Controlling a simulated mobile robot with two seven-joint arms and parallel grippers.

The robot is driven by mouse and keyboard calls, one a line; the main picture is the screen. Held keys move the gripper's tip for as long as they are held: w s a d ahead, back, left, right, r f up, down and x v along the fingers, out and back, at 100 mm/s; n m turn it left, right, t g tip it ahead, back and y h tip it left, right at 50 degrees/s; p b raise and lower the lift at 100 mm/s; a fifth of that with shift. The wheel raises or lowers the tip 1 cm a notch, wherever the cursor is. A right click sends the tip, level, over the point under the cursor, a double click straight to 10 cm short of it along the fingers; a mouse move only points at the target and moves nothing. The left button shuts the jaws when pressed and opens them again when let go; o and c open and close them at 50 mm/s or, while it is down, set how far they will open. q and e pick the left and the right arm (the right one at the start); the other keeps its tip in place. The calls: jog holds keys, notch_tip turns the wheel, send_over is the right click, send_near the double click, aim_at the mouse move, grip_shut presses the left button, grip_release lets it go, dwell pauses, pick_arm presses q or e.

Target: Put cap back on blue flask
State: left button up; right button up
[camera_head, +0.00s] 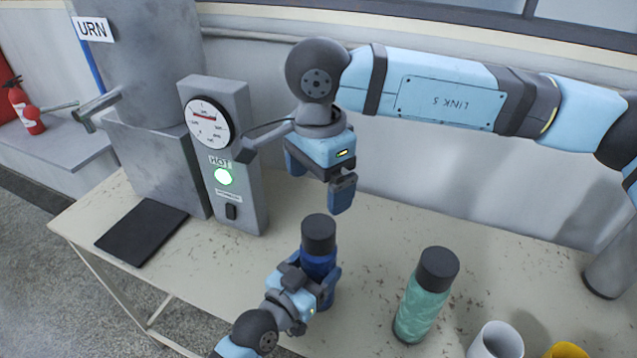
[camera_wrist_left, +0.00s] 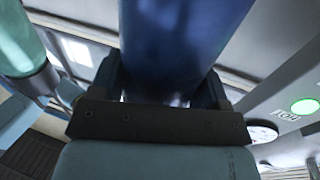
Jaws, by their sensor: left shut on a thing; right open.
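The blue flask (camera_head: 318,262) stands upright on the table and fills the upper middle of the left wrist view (camera_wrist_left: 183,45). A dark cap (camera_head: 318,230) sits on top of it; I cannot tell whether it is fully seated. My left gripper (camera_head: 322,277) is shut around the flask's body, its fingers on both sides, also in the left wrist view (camera_wrist_left: 170,88). My right gripper (camera_head: 335,185) is open and empty, above and slightly right of the cap, apart from it. The flask's lower part is partly hidden by my left gripper.
A green flask (camera_head: 420,312) with a dark cap stands to the right. A white cup (camera_head: 496,342) and a yellow cup (camera_head: 567,351) are at the lower right. The grey urn (camera_head: 150,150) with its gauge box (camera_head: 250,175) and a black mat (camera_head: 142,232) are at the left.

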pick_arm(q)
jog(key=o, duration=1.8)
jog(key=shift+s, duration=0.1)
jog(key=b+v, duration=0.1)
jog(key=v, duration=1.2)
jog(key=shift+s+a+b, duration=0.2)
jog(key=shift+a+b, duration=0.1)
jog(key=shift+b, duration=0.05)
pick_arm(e)
jog(key=shift+f, duration=0.9)
